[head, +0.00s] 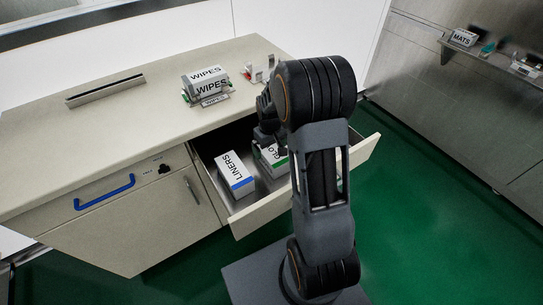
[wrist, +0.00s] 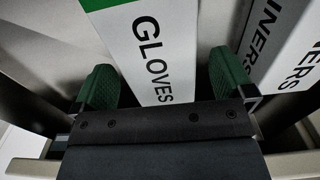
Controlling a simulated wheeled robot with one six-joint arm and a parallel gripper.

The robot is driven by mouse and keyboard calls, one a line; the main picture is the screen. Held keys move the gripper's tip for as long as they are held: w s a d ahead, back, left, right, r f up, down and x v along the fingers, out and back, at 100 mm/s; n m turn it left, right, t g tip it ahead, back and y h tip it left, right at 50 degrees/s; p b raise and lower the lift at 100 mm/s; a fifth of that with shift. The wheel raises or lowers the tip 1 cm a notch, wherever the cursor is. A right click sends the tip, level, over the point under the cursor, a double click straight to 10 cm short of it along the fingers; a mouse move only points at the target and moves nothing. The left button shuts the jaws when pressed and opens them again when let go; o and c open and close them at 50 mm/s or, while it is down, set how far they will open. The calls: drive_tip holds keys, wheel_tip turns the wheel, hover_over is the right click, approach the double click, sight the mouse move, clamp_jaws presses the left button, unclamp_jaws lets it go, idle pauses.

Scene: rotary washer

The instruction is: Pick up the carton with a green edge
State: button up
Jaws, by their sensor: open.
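The white carton with a green edge, marked GLOVES (head: 270,158), stands in the open drawer, partly hidden behind my arm in the head view. In the wrist view the GLOVES carton (wrist: 150,50) shows its lettered face, with the green edge at the top left. My gripper (wrist: 164,82) is open, with a green-padded finger on either side of the carton. A gap shows between the carton and each finger.
A white carton with a blue edge, marked LINERS (head: 233,172), stands left of it in the drawer (head: 262,212); it is close by the right finger in the wrist view (wrist: 275,45).

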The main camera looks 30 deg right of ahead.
drive_tip(key=shift+s+d+f, duration=0.15)
drive_tip(key=shift+f, duration=2.4)
drive_tip(key=shift+c, duration=0.4)
drive_tip(key=c, duration=0.9)
